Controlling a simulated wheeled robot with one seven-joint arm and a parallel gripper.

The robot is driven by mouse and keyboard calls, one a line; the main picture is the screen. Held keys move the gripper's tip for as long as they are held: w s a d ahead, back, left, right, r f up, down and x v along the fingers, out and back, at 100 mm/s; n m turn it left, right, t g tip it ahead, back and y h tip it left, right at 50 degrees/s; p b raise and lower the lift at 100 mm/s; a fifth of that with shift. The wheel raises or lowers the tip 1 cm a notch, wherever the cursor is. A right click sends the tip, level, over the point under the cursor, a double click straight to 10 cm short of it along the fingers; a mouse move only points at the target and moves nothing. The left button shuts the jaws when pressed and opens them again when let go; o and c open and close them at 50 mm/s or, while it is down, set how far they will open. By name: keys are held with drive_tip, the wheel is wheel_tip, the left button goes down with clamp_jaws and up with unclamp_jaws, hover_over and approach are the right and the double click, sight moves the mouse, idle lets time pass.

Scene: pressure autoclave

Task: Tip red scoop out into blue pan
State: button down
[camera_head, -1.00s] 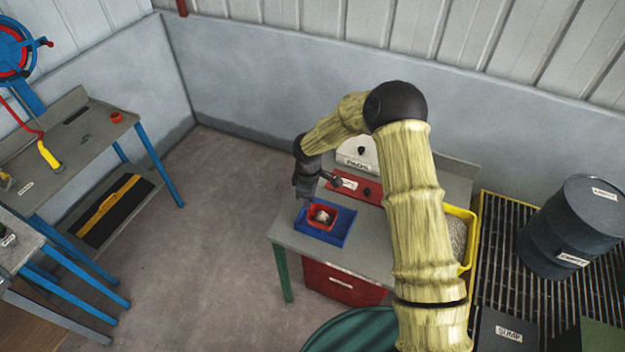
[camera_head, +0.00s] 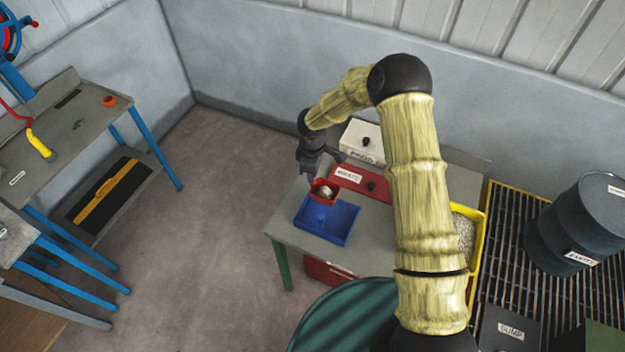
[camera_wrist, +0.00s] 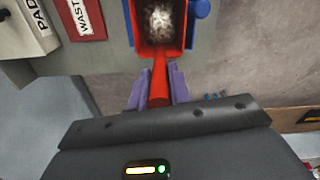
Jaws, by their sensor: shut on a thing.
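The red scoop (camera_head: 324,191) is held by my gripper (camera_head: 309,176) over the far part of the blue pan. In the wrist view my gripper (camera_wrist: 159,88) is shut on the scoop's red handle (camera_wrist: 160,80), and the scoop's bowl (camera_wrist: 143,45) holds a grey-white clumped material (camera_wrist: 162,20). The bowl looks roughly level. The blue pan (camera_head: 328,222) lies on the grey bench, and its visible floor looks bare. In the wrist view only small bits of the pan (camera_wrist: 200,9) show beside the scoop.
A red box labelled waste (camera_head: 360,184) and a white box labelled pads (camera_head: 361,143) stand behind the pan. A yellow bin (camera_head: 481,222) of pale material is at the bench's right. A dark green round thing (camera_head: 345,318) is in front. A blue drum (camera_head: 580,222) stands on a grating.

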sight(313, 185)
drive_tip(key=f, duration=0.5)
drive_tip(key=shift+s+f+b, duration=0.2)
drive_tip(key=shift+f+b, duration=0.15)
drive_tip(key=shift+r, duration=0.1)
